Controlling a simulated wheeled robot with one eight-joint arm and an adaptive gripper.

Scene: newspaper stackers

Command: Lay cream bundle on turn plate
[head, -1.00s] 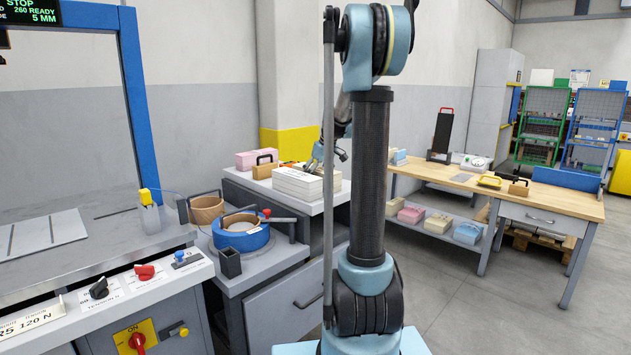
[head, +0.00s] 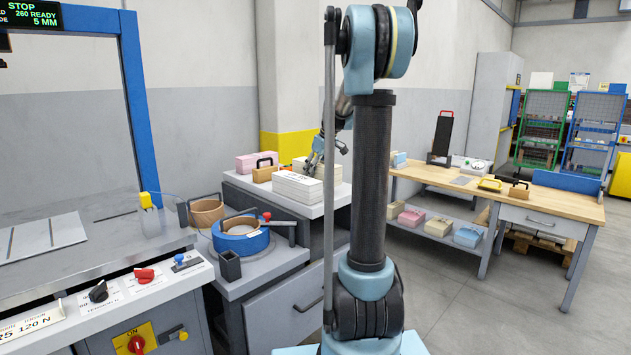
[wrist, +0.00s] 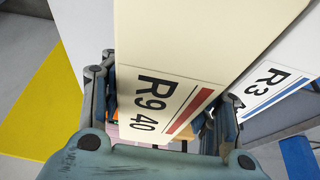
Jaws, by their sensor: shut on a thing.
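A cream bundle (wrist: 205,35) with an "R9 40" label and a red stripe fills the upper middle of the wrist view. My gripper (wrist: 163,105) is shut on it, with a finger at each side of the labelled end. In the head view my gripper (head: 316,158) is over the side counter, partly hidden by my arm, at the cream stack there. A pale plate (head: 42,236) with dark slots lies on the machine table at the left; I cannot tell for sure that it is the turn plate.
A white bundle (wrist: 275,88) labelled "R3" lies beside and below the held one. A pink bundle (head: 250,160) and a wooden-handled block (head: 264,171) stand nearby.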

